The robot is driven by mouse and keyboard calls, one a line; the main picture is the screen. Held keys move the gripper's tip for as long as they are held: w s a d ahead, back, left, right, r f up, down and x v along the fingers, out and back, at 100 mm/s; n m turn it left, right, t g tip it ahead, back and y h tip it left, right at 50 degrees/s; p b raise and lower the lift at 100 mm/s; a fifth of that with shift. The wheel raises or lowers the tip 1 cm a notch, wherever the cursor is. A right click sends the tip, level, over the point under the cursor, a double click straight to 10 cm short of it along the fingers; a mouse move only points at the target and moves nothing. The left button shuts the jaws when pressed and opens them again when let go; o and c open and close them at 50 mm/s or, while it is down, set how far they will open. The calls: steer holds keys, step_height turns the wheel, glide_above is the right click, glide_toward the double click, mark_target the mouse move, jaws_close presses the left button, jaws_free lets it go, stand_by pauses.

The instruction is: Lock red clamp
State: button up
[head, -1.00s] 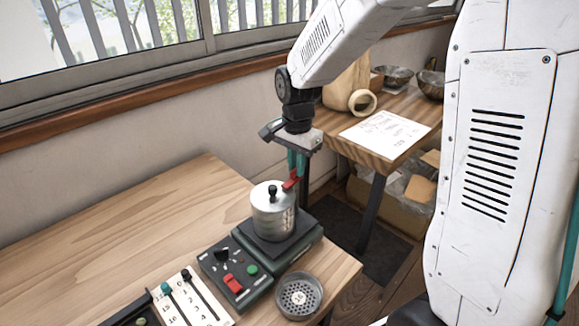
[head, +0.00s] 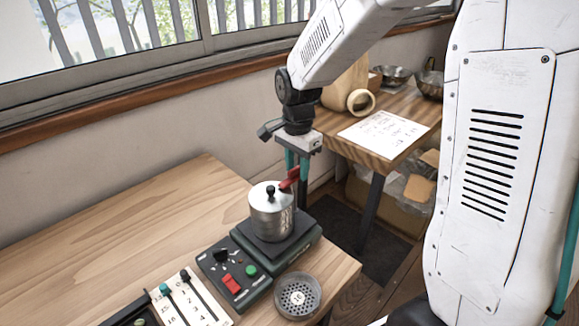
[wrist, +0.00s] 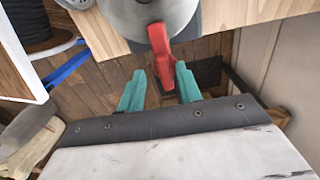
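The red clamp (head: 290,178) is a small lever on the side of a metal canister (head: 270,217) with a black lid knob. It tilts up and outward from the canister. In the wrist view the red clamp (wrist: 159,48) reaches from the canister's rim (wrist: 150,12) into the gap between my fingertips. My gripper (head: 297,176) points down beside the canister with its two teal fingers apart. In the wrist view my gripper (wrist: 160,86) is open, with one finger on each side of the clamp's outer end. I see gaps, and contact cannot be told.
The canister stands on a dark green base with a control panel (head: 234,281) at the wooden table's (head: 130,225) right edge. A round perforated metal cup (head: 298,296) is near the front. A second table (head: 400,112) with paper and bowls stands behind. Floor lies under my gripper.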

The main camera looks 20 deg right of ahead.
mark_target(297, 176)
steer(key=shift+a, duration=0.1)
step_height(297, 176, up, 8)
steer(key=shift+f, duration=0.1)
steer(key=shift+w, duration=0.1)
stand_by(0.3)
stand_by(0.4)
steer(key=s+r+n, duration=0.2)
steer(key=s+n, duration=0.4)
steer(key=s, duration=0.7)
steer(key=s+d+r+n+t, duration=0.1)
steer(key=s+n, duration=0.6)
steer(key=s, duration=0.7)
steer(key=shift+d+r+n+t, duration=0.2)
steer(key=shift+r+n+t, duration=0.1)
steer(key=shift+r, duration=0.55)
